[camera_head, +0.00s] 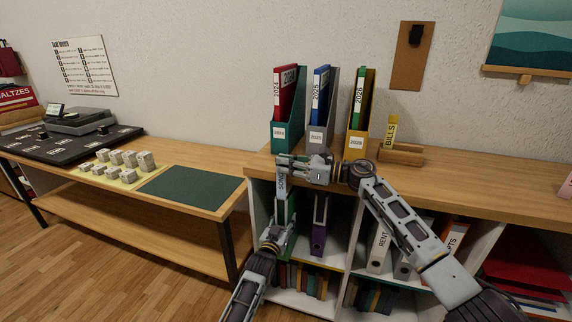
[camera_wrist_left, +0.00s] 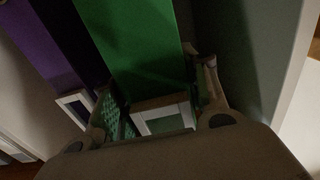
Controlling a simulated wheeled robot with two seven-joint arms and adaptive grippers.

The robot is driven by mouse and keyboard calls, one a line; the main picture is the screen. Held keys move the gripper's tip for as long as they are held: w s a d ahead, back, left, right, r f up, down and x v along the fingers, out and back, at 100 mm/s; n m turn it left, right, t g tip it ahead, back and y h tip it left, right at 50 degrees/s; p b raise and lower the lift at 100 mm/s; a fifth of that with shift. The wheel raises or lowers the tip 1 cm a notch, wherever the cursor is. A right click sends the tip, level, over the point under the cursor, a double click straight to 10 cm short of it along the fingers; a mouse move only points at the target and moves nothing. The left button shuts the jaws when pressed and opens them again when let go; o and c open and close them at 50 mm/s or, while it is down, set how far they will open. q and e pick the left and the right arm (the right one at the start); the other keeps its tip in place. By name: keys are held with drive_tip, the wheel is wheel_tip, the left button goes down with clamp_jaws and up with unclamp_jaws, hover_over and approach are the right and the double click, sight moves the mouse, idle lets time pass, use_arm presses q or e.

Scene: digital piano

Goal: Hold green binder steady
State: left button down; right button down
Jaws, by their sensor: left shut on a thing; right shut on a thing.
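The green binder (camera_head: 291,212) stands in the upper left compartment of the shelf unit, largely hidden behind my arms. In the left wrist view its green spine (camera_wrist_left: 140,45) fills the middle, with a white-framed label window (camera_wrist_left: 165,117) low on it. My left gripper (camera_head: 281,222) is shut on the binder, its fingers (camera_wrist_left: 155,105) on either side of the spine. My right gripper (camera_head: 284,163) is at the counter's front edge, above the left one. It is shut on a pale lettered label strip (camera_head: 282,184), which hangs downward in front of the binder; whether they touch is unclear.
A purple binder (camera_head: 319,225) stands just right of the green one. Teal, grey and yellow magazine files (camera_head: 355,147) stand on the counter. A yellow BILLS label (camera_head: 390,131) stands in a wooden holder (camera_head: 402,154).

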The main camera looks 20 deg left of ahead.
drive_tip(key=shift+f, duration=1.2)
idle(1.6)
drive_tip(key=shift+r, duration=1.6)
